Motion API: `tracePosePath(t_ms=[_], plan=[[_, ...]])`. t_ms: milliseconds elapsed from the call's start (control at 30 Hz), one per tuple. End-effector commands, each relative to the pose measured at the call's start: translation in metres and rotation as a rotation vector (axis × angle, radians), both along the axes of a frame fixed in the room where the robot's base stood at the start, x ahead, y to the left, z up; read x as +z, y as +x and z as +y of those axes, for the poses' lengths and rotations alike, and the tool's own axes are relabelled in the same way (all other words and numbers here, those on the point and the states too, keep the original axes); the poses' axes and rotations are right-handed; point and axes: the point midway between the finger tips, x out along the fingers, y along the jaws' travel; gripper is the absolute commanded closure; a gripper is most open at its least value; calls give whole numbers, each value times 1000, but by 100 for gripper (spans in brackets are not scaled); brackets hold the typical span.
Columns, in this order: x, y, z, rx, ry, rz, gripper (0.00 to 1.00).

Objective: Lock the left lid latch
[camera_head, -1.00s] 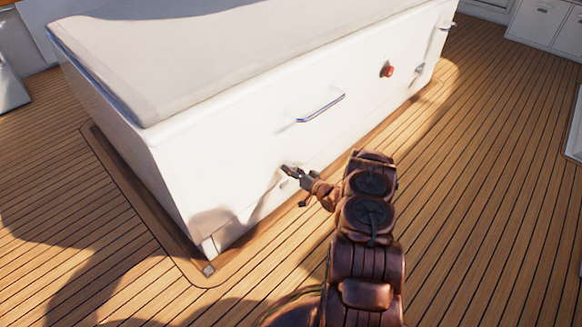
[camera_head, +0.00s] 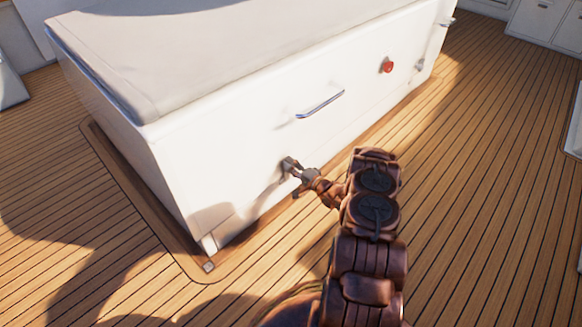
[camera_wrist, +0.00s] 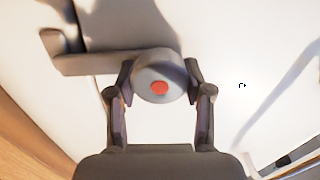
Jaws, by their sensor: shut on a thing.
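The left lid latch (camera_head: 288,164) is a small grey metal piece low on the front of the white engine hatch (camera_head: 215,165), near its left corner. In the wrist view the latch's round knob (camera_wrist: 145,93) has a red centre, and a grey arm with an upturned end reaches left from it. My gripper (camera_wrist: 158,78) has one finger on each side of the knob and is shut on it. In the head view my gripper (camera_head: 298,173) is at the latch and partly covers it.
A metal handle (camera_head: 320,105) is on the hatch front, right of and above the latch. A red button (camera_head: 387,66) and another small fitting (camera_head: 420,66) are farther right. The wooden deck (camera_head: 480,190) is clear on the right.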

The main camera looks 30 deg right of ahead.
Motion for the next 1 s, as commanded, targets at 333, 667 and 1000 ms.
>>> tracePosePath(t_ms=[333, 667, 1000], plan=[[-1, 0, 1, 2, 105, 25, 84], [-1, 0, 1, 1, 117, 27, 84], [-1, 0, 0, 0, 116, 27, 29]])
